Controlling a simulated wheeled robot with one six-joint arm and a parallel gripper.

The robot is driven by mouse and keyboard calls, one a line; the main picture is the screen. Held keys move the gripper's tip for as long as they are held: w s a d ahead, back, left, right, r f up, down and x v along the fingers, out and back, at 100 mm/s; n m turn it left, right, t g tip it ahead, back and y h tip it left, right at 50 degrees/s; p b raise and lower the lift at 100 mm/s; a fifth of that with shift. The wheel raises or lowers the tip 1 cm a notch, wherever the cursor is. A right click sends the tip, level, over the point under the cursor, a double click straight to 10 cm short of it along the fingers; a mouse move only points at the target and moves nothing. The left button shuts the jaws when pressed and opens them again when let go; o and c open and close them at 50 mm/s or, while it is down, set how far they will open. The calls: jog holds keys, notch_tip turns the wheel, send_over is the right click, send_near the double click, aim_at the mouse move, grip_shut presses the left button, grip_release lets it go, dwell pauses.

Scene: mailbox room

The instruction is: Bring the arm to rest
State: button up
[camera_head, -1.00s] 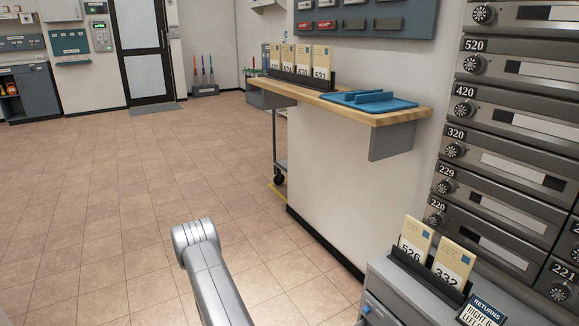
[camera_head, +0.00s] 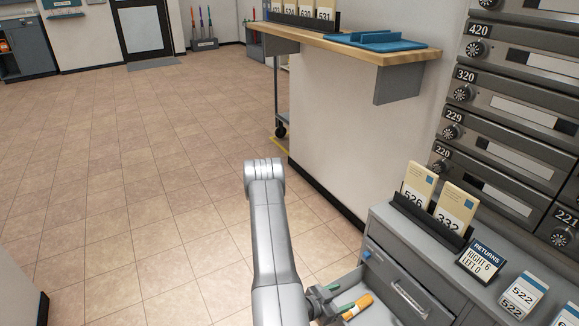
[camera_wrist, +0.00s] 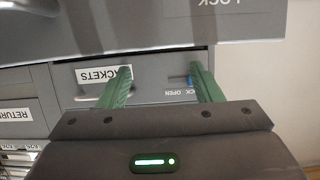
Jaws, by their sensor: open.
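My arm reaches up from the lower middle of the head view. My gripper (camera_head: 335,300) is low there, beside the grey cabinet, and only partly visible. In the wrist view my gripper (camera_wrist: 162,88) shows two green fingers spread apart, with nothing held between them. Behind the fingers are a grey drawer front with a white label (camera_wrist: 103,74) and a blue knob (camera_wrist: 190,82) by the word OPEN. I cannot tell the exact gap between the fingertips and that front.
An open drawer (camera_head: 348,278) with an orange-handled item (camera_head: 357,306) lies close to my gripper. The grey cabinet (camera_head: 385,238) carries cards and a RETURNS sign (camera_head: 481,261). A wooden shelf (camera_head: 350,54) juts from the wall. The tiled floor (camera_head: 130,170) at left is clear.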

jog(key=shift+x, duration=0.8)
jog(key=p+v, duration=0.4)
jog(key=v, duration=1)
jog(key=b+x, duration=0.5)
jog(key=x, duration=0.9)
jog(key=s+a+r+p, duration=0.4)
jog(key=a+r+p, duration=0.3)
jog(key=r, duration=0.5)
jog(key=w+r+n+t+y+p, duration=0.1)
jog(key=w+r+n+t+p, duration=0.1)
jog(key=r+p, duration=0.3)
jog(key=shift+w+r+n+t+p, duration=0.3)
jog(key=shift+w+r+t, duration=0.1)
jog(key=shift+w+r, duration=0.45)
